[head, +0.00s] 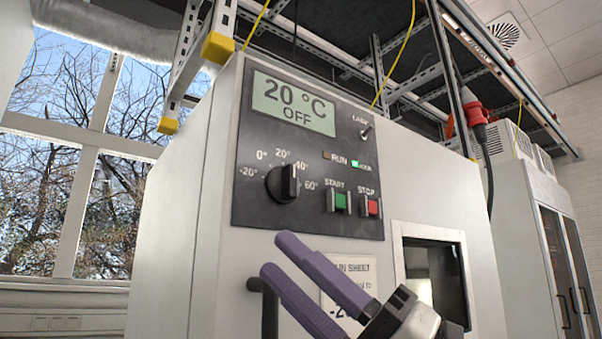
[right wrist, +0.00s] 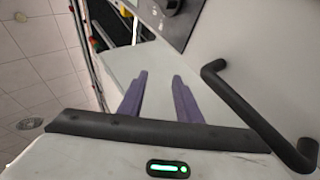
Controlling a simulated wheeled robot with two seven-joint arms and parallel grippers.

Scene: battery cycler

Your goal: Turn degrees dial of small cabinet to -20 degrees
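The small cabinet (head: 165,240) is pale, with a dark control panel (head: 255,217). Its black degrees dial (head: 283,184) has marks from -20° at the left to 60° at the right. The knob's pointer is up, near the 20° mark. The display (head: 293,103) reads 20 °C OFF. My right gripper (head: 277,255) has two purple fingers, apart with nothing between them, below the dial and not touching it. It also shows open in the right wrist view (right wrist: 159,77). My left gripper is not in view.
A black handle (right wrist: 245,110) stands out from the cabinet close to my right gripper. Green START (head: 340,201) and red STOP (head: 373,207) buttons and a toggle switch (head: 366,131) lie right of the dial. A paper sheet (head: 355,268) is partly hidden behind the fingers.

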